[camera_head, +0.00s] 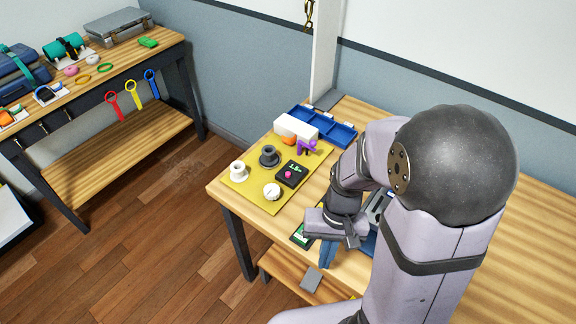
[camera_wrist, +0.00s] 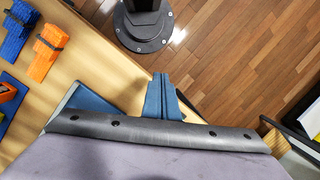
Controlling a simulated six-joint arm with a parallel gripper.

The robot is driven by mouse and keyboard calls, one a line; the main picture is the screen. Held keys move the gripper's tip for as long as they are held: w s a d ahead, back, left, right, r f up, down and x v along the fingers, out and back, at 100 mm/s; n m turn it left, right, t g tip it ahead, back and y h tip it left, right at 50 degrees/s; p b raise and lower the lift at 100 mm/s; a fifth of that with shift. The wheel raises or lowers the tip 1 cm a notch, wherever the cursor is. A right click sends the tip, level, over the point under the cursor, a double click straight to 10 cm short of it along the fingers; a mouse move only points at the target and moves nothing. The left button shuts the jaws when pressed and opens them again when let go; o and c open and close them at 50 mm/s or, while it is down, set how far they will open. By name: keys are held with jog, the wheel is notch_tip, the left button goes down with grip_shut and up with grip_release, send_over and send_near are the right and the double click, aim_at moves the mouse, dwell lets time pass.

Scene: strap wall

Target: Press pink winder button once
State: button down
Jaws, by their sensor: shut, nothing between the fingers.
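The winder is a small black box (camera_head: 292,173) with a lit green readout. It sits on the yellow mat (camera_head: 238,184) on the near table. Its pink button (camera_head: 288,175) faces up and is uncovered. My gripper (camera_head: 327,262) is shut and empty, with blue fingers pointing down. In the head view it is to the right of and below the winder, near the table's front edge, apart from it. In the wrist view the blue fingertips (camera_wrist: 160,78) are together. The winder is not visible in the wrist view.
A white cup-like spool (camera_head: 238,171), a dark spool (camera_head: 269,156) and a white round knob (camera_head: 272,191) stand around the winder. A white box (camera_head: 296,128), a purple piece (camera_head: 308,147) and a blue tray (camera_head: 340,132) are behind. A green-and-dark item (camera_head: 301,236) lies beside my gripper.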

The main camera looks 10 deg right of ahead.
jog(key=w+a+r+m+t+y+p, duration=0.1)
jog(key=w+a+m+t+y, duration=0.1)
jog(key=w+a+m, duration=0.45)
jog(key=w+a+r+m+t+y, duration=0.1)
jog(key=w+r+m+t+y, duration=0.15)
jog(key=w, duration=0.65)
jog(key=w+d+r+m+t+h, duration=0.1)
jog(key=w+d+r+m+t, duration=0.1)
jog(key=w+m, duration=0.3)
jog(key=w+d+r+m+t, duration=0.2)
jog(key=w+m, duration=0.3)
jog(key=w, duration=0.3)
jog(key=shift+w+r+m+t+h, duration=0.3)
jog(key=shift+r+t, duration=0.3)
jog(key=shift+t, duration=0.25)
jog(key=shift+a+f, duration=0.1)
jog(key=b, duration=0.6)
send_over(288, 175)
jog(key=f, duration=0.7)
jog(key=shift+s+d+f, duration=0.1)
jog(key=shift+s+d, duration=0.2)
jog(key=shift+d, duration=0.05)
jog(key=shift+f+b, duration=0.7)
jog(key=shift+b, duration=0.35)
